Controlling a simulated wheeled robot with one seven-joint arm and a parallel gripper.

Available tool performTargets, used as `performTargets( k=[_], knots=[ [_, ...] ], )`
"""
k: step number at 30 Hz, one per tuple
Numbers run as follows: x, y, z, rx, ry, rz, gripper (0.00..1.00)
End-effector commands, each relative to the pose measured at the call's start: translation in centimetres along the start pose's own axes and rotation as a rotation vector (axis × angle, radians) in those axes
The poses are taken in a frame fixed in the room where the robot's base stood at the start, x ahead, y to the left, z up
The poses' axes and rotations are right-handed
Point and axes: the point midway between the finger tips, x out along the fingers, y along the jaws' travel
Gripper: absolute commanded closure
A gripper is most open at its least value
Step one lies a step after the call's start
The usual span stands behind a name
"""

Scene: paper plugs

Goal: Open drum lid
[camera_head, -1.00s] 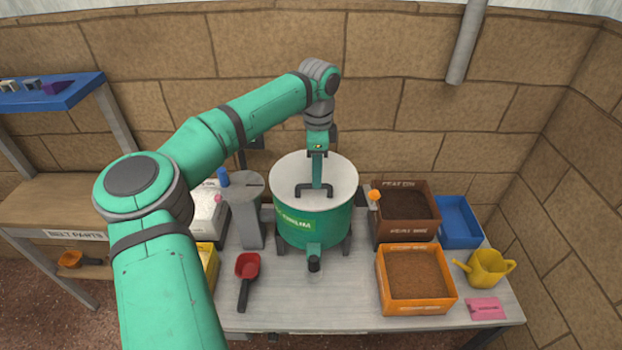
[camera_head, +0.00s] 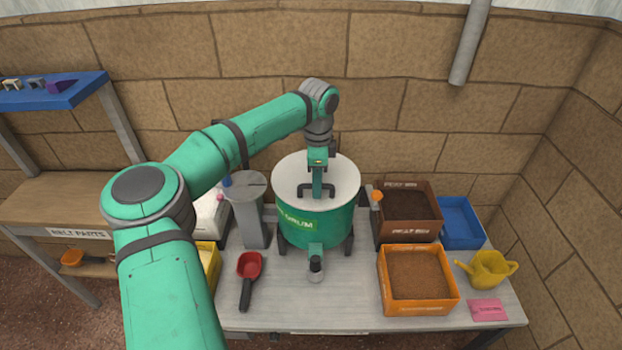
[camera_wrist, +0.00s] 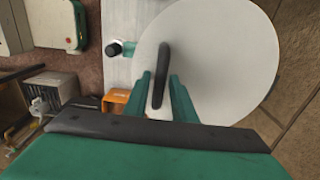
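The green drum (camera_head: 318,225) stands on the bench with its round white lid (camera_head: 340,180) on top. A black bar handle (camera_head: 303,190) rises from the middle of the lid. My gripper (camera_head: 317,190) points straight down at the handle from above. In the wrist view, the white lid (camera_wrist: 225,60) fills the right side, and the black handle (camera_wrist: 163,65) lies between the two green fingers of my gripper (camera_wrist: 161,76). The fingers look apart, with slim gaps beside the handle. The lid looks level and seated on the drum.
A grey pedestal (camera_head: 248,215) stands close left of the drum. A red scoop (camera_head: 249,266) lies in front of it. Right of the drum are a brown bin (camera_head: 408,226), an orange bin (camera_head: 417,306), a blue tray (camera_head: 460,222) and a yellow watering can (camera_head: 488,268).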

Motion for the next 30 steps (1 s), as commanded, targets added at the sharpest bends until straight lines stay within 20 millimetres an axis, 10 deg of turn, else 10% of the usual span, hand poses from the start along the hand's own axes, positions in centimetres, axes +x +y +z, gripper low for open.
performTargets(
  k=[30],
  knots=[
    [-3.9,-1.6,0.5,-0.009,-0.004,-0.008,1.0]
  ],
)
